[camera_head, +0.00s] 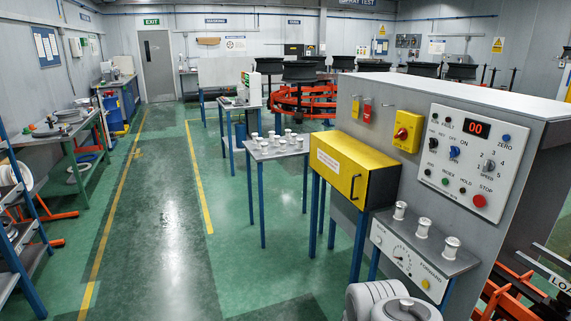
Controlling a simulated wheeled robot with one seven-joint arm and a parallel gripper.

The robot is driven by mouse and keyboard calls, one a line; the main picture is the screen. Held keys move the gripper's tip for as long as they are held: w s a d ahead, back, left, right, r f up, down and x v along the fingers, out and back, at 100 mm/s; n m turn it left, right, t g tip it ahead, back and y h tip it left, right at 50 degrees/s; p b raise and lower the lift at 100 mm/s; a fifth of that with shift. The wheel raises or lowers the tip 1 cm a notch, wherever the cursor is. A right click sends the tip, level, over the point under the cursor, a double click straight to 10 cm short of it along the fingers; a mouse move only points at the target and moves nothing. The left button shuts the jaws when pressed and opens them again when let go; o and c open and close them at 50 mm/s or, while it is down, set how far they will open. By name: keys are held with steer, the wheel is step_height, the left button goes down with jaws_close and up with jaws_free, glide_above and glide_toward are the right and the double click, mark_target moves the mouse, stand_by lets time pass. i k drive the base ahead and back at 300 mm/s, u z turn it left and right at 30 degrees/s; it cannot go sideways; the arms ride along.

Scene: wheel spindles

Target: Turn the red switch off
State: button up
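A red rotary switch (402,133) sits on a yellow box (407,143) on the upper face of the grey machine cabinet (365,140), at the right. The switch's setting is too small to read. To its right, a white control panel (470,165) bears a red display showing 00, several small knobs and buttons, and a red stop button (479,201).
A yellow box with a handle (345,168) juts out left of the switch. A lower shelf (423,243) holds white spindles (400,210). A small table (265,155) holds several more. The green floor (160,240) is open at left centre. An orange rack (520,290) stands at lower right.

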mark_target(402, 134)
steer(key=u, duration=0.15)
steer(key=i, duration=2.3)
steer(key=u, duration=0.1)
